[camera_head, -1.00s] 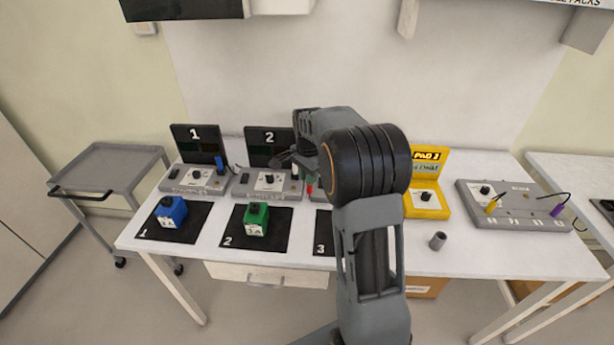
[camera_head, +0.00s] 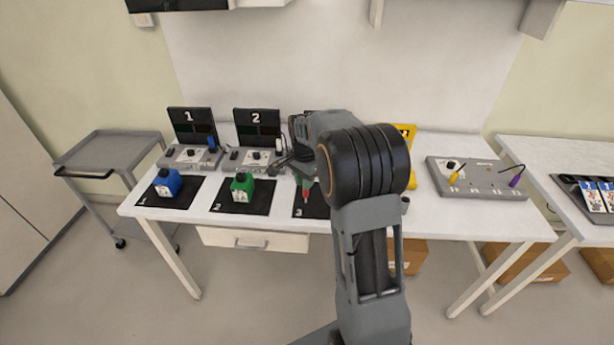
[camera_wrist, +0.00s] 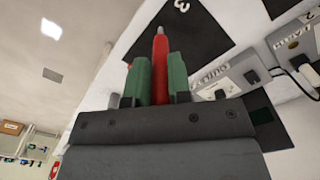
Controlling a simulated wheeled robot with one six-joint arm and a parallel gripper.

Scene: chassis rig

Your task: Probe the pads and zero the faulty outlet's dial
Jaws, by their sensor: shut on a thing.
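My gripper (camera_head: 305,182) is shut on a red probe (camera_head: 306,195) with a grey tip. In the wrist view the probe (camera_wrist: 160,65) stands out between the green fingers (camera_wrist: 159,78). Its tip shows against the black mat marked 3 (camera_wrist: 197,38); I cannot tell whether they touch. Mat 3 (camera_head: 303,211) is partly behind my arm. Grey outlet box 1 (camera_head: 180,163) and box 2 (camera_head: 236,165) each have a black dial and a dark numbered display behind. The third station is mostly hidden. A yellow panel (camera_head: 407,129) shows partly behind my arm.
A grey panel (camera_head: 490,183) with a dial and yellow and purple plugs lies at the right. A cart (camera_head: 112,150) stands left.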

